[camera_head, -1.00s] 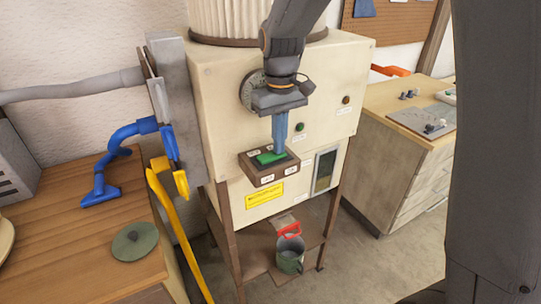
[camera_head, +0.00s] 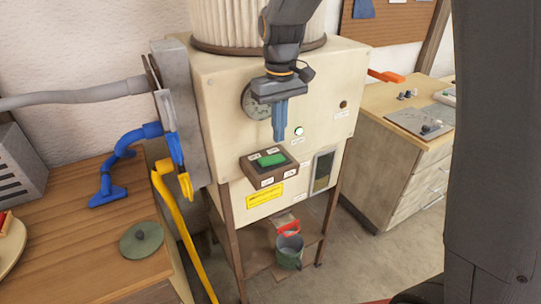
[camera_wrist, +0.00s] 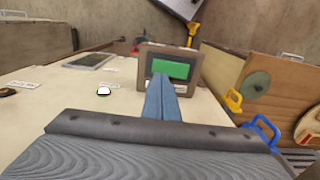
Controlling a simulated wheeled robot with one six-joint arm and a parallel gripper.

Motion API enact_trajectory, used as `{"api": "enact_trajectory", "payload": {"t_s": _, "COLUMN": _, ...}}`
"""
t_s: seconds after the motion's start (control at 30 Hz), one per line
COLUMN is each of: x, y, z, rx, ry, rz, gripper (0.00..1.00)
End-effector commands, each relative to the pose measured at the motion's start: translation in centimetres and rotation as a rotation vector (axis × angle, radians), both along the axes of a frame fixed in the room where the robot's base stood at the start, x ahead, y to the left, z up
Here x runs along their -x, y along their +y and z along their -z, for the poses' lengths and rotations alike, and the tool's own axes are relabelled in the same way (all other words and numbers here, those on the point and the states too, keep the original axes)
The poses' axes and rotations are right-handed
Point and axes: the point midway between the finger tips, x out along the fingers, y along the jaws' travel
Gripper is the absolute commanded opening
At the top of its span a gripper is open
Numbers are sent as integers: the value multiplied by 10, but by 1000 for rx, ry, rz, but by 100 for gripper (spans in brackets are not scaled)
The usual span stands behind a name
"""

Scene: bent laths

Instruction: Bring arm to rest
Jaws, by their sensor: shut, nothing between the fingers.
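My gripper (camera_head: 280,132) hangs in front of the cream machine cabinet (camera_head: 218,100), its blue fingers together and empty. In the head view it is above and apart from the dark switch box with the green rocker (camera_head: 271,160). In the wrist view the shut fingers (camera_wrist: 163,98) point toward the green rocker (camera_wrist: 171,69), overlapping it in the picture. A small round lamp (camera_head: 299,131) on the cabinet front, right of the fingers, is lit pale green.
A blue nozzle (camera_head: 107,185) and a green disc (camera_head: 141,240) lie on the wooden bench at left. A yellow bar (camera_head: 178,220) leans beside the cabinet. A green can with a red handle (camera_head: 289,252) stands below. A drawer cabinet (camera_head: 400,165) stands at right.

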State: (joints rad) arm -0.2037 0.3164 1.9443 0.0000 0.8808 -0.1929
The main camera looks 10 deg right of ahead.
Motion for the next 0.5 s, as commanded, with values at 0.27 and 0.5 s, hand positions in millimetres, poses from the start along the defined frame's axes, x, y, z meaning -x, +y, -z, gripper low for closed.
{"api": "enact_trajectory", "payload": {"t_s": 0.27, "x": 0, "y": 0, "z": -18, "rx": 0, "ry": 0, "rz": 0, "gripper": 0}}
{"api": "enact_trajectory", "payload": {"t_s": 0.5, "x": 0, "y": 0, "z": -17, "rx": 0, "ry": 0, "rz": 0, "gripper": 0}}
